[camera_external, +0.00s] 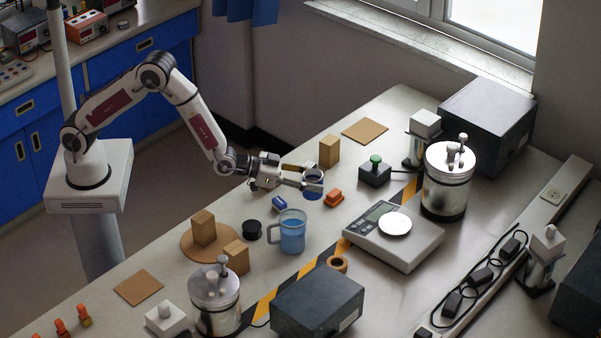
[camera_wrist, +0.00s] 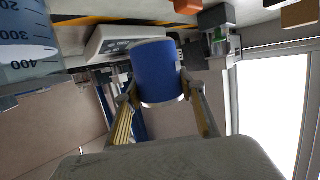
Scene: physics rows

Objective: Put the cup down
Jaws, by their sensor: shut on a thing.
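A blue cup (camera_external: 313,190) is held between the fingers of my gripper (camera_external: 312,179), over the middle of the table. The gripper is shut on the cup's sides. In the wrist view the cup (camera_wrist: 157,72) sits between the two fingertips (camera_wrist: 158,93), which press on either side of it. From the external view the cup appears to be above the tabletop, but the exact gap below it is hard to tell. The fingers partly cover it there.
A handled beaker of blue liquid (camera_external: 292,232) stands close by at front left. An orange block (camera_external: 333,198) and a small blue item (camera_external: 279,203) lie near the cup. A scale (camera_external: 394,238) stands to the right, and a wooden block (camera_external: 329,151) behind.

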